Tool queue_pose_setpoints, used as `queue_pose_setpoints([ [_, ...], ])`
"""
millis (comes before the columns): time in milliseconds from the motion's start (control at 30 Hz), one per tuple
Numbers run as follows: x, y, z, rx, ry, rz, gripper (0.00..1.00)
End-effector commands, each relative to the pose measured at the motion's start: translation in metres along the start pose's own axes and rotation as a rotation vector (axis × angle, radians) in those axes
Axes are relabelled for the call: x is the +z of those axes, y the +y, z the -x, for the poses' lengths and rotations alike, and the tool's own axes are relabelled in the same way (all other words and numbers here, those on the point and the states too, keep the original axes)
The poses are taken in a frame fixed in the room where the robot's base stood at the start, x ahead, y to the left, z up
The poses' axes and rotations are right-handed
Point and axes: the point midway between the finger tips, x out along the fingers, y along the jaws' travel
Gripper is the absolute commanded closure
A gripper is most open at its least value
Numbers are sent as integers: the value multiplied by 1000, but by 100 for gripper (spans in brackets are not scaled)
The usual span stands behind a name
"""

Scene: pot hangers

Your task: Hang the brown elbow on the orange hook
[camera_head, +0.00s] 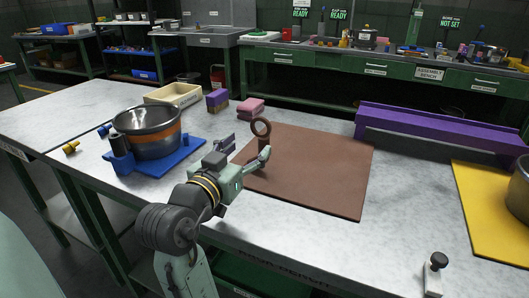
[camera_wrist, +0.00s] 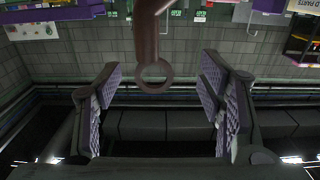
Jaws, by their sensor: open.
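The brown elbow (camera_head: 261,128) stands at the back left of the brown mat (camera_head: 320,170), with a ring at its top. Its lower part is partly hidden by my gripper in the head view. My gripper (camera_head: 243,150) is open and empty, its fingers close to the elbow. In the wrist view the elbow's ring (camera_wrist: 153,75) shows between the two purple-padded fingers of my gripper (camera_wrist: 160,95), seemingly beyond them. Its shaft runs out of the top of the picture. I cannot make out an orange hook; an orange band (camera_head: 165,143) circles the metal pot (camera_head: 145,120).
The pot sits on a blue base (camera_head: 185,157) at left. A cream tray (camera_head: 180,94) and purple and pink blocks (camera_head: 250,106) lie behind. A long purple rail (camera_head: 440,130) and a yellow mat (camera_head: 480,200) are at right.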

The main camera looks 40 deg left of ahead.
Motion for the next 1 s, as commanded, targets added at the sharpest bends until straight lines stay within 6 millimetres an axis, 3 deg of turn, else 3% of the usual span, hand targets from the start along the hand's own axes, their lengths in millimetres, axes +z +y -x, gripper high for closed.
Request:
queue_pose_setpoints([
  [500,2,7,-58,0,0,0,37],
  [767,2,7,-61,-2,2,-2,37],
  [1000,2,7,-61,-2,1,-1,52],
])
